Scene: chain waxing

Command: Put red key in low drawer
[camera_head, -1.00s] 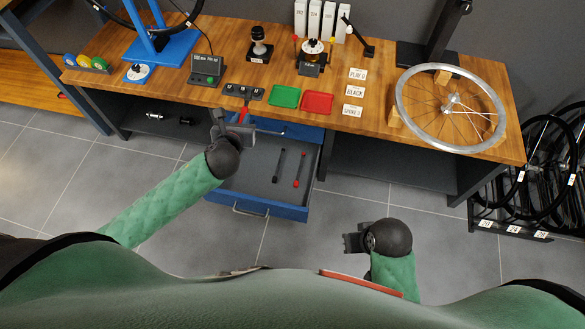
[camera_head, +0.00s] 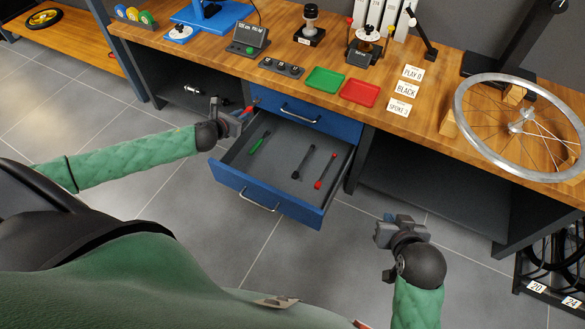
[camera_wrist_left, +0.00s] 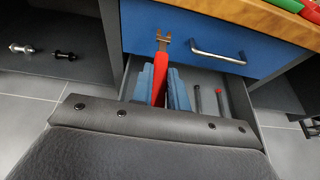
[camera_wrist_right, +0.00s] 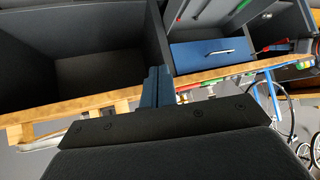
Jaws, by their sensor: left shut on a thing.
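The red key (camera_wrist_left: 161,75) has a red handle and a metal jaw tip. My left gripper (camera_head: 243,116) is shut on it, and in the left wrist view the handle stands between the two blue fingers (camera_wrist_left: 162,90), tip pointing away. The low drawer (camera_head: 262,193) is blue with a grey inside and is pulled open. The gripper and key are over its left rear side, near the upper drawer. In the low drawer lie a green-handled tool (camera_head: 259,143), a black tool (camera_head: 302,162) and a red-and-black tool (camera_head: 326,169). My right gripper (camera_head: 388,226) is shut and empty, right of the drawer.
The closed upper drawer (camera_head: 303,115) is directly above and behind. The wooden bench top (camera_head: 225,60) holds a green tray (camera_head: 325,80), a red tray (camera_head: 360,93) and a spoked wheel (camera_head: 520,125). The floor in front of the drawer is clear.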

